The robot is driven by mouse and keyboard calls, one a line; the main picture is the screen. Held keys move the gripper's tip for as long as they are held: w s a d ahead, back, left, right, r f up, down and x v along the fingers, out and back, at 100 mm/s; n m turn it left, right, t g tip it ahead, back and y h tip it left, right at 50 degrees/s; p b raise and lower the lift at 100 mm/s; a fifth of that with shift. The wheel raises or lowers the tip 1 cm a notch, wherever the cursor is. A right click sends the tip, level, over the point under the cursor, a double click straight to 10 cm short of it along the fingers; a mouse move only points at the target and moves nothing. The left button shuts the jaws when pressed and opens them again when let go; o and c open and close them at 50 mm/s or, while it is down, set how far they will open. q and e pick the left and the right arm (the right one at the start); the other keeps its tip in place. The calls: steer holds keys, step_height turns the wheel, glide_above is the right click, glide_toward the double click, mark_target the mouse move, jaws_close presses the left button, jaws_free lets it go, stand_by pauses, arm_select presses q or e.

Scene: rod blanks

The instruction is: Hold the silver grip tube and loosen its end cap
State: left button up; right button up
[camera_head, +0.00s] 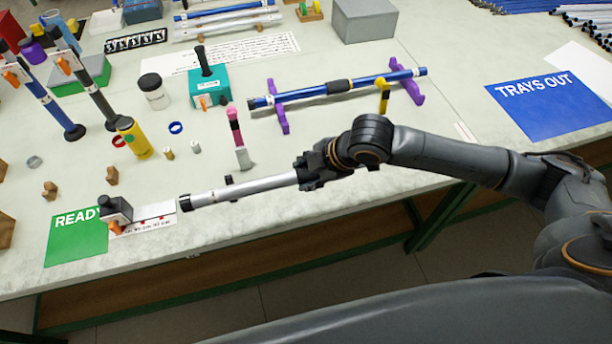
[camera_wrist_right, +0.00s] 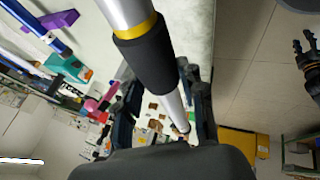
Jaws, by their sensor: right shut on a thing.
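The silver grip tube (camera_head: 255,186) is held level above the front edge of the bench, its black end cap (camera_head: 185,203) pointing left. A small dark piece sits on the tube's side near that end. My right gripper (camera_head: 308,172) is shut around the tube's right part. In the right wrist view, the tube (camera_wrist_right: 170,95) runs between the fingers of my right gripper (camera_wrist_right: 160,105), with a black sleeve and a gold ring nearer the camera. What looks like my left gripper (camera_wrist_right: 306,62) shows at the right edge of that view, empty, fingers apart.
A blue tube lies on purple stands (camera_head: 417,88) behind. A pink-and-black upright tool (camera_head: 238,138) stands close behind the held tube. A green READY mat (camera_head: 78,240) and a small dark device (camera_head: 116,212) lie left of the cap. A blue TRAYS OUT mat (camera_head: 552,108) lies right.

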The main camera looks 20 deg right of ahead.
steer(key=shift+w+d+f+b, duration=0.3)
steer(key=shift+w+f+b, duration=0.15)
steer(key=shift+w+f, duration=0.5)
steer(key=shift+w+d+f+b, duration=0.25)
steer(key=shift+w+f+b, duration=0.15)
steer(key=shift+w+f, duration=0.55)
arm_select(q)
steer(key=shift+f+b, duration=1.2)
steer(key=shift+f, duration=0.95)
arm_select(e)
steer(key=shift+w+d+f, duration=0.2)
steer(key=shift+w+f, duration=0.3)
steer(key=shift+w, duration=0.3)
steer(key=shift+w+d+f, duration=0.15)
steer(key=shift+w+f, duration=0.35)
steer(key=shift+w, duration=0.25)
steer(key=shift+w+d+f, duration=0.2)
steer(key=shift+w+f, duration=0.3)
steer(key=shift+w, duration=0.3)
arm_select(q)
steer(key=shift+f, duration=0.25)
arm_select(e)
steer(key=shift+f, duration=0.85)
arm_select(q)
steer(key=o, duration=0.4)
